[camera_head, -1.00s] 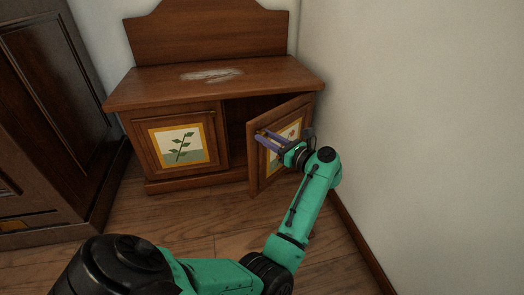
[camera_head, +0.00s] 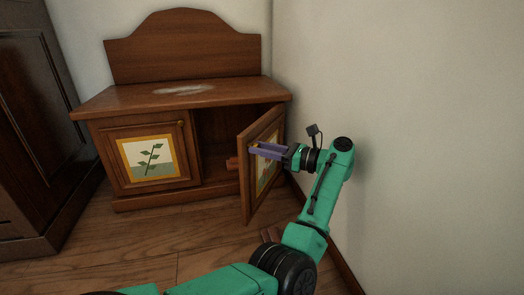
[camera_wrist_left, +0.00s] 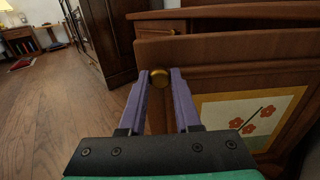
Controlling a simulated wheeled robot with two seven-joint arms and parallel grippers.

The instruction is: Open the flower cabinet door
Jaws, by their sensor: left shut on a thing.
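The wooden cabinet (camera_head: 180,95) stands against the back wall by the corner. Its right door (camera_head: 247,197), with a red-flower picture that shows in the left wrist view (camera_wrist_left: 256,116), stands partly open, swung outward. My left gripper (camera_head: 256,148) is at the free upper edge of this door. In the left wrist view its purple fingers (camera_wrist_left: 159,80) are closed on the round brass knob (camera_wrist_left: 159,76). The left door (camera_head: 146,157), with a green plant picture, is shut. My right gripper is not in view.
A dark armoire (camera_head: 35,130) stands at the left. The pale wall (camera_head: 420,120) is close on the right, beside my arm. The wooden floor (camera_head: 150,235) in front of the cabinet is clear.

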